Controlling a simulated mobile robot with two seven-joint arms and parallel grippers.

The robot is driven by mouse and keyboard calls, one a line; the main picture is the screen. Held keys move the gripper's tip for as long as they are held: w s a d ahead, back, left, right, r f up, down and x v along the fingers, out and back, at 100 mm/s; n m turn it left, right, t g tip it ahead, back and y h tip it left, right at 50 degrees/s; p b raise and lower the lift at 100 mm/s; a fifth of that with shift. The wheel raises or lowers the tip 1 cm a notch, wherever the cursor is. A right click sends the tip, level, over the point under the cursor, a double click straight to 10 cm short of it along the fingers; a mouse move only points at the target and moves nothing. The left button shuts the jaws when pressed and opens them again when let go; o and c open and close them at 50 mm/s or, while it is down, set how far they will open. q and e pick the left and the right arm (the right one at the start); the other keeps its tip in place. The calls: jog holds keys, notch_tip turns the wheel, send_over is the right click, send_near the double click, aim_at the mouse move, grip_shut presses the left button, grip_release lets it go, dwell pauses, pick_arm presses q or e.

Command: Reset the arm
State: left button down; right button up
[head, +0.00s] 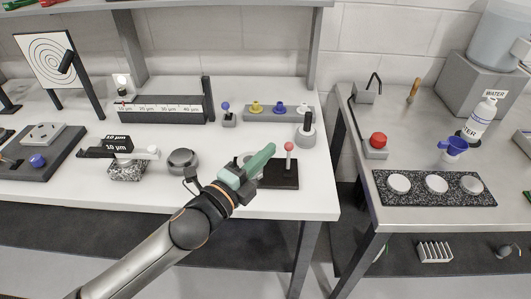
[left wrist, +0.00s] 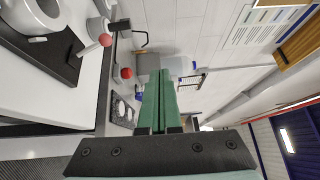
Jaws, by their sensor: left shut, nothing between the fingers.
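My left arm reaches in from the bottom left in the head view. Its green gripper (head: 262,160) hangs above the front part of the white table, close to a black plate (head: 285,183) with a red-topped lever (head: 289,148). The left wrist view shows the two green fingers (left wrist: 160,102) side by side, shut with nothing between them. In that view the red knob (left wrist: 105,40) and the black plate (left wrist: 55,62) are at the left, apart from the fingers. My right gripper is in neither view.
A round grey knob (head: 183,161) sits left of the gripper. A rail with coloured pegs (head: 279,112) is farther back. Across a gap, the right bench (head: 420,160) holds a red button (head: 377,140) and white discs (head: 436,184).

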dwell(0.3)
pick_arm(q)
jog(key=s+a+f+n+g+y, duration=0.2)
jog(key=s+a+f+n, duration=0.3)
jog(key=f, duration=0.5)
jog(key=s+a+f+n+g+y, duration=0.2)
jog(key=s+a+f+n+y, duration=0.1)
jog(key=s+f+n, duration=0.7)
jog(key=s+a+f+n+g+y, duration=0.1)
jog(key=s+a+f+n, duration=0.5)
jog(key=f, duration=0.6)
jog(key=shift+s+a+n+g+y, duration=0.3)
jog(key=shift+s+n+g+y, duration=0.1)
jog(key=shift+s+n+y, duration=0.5)
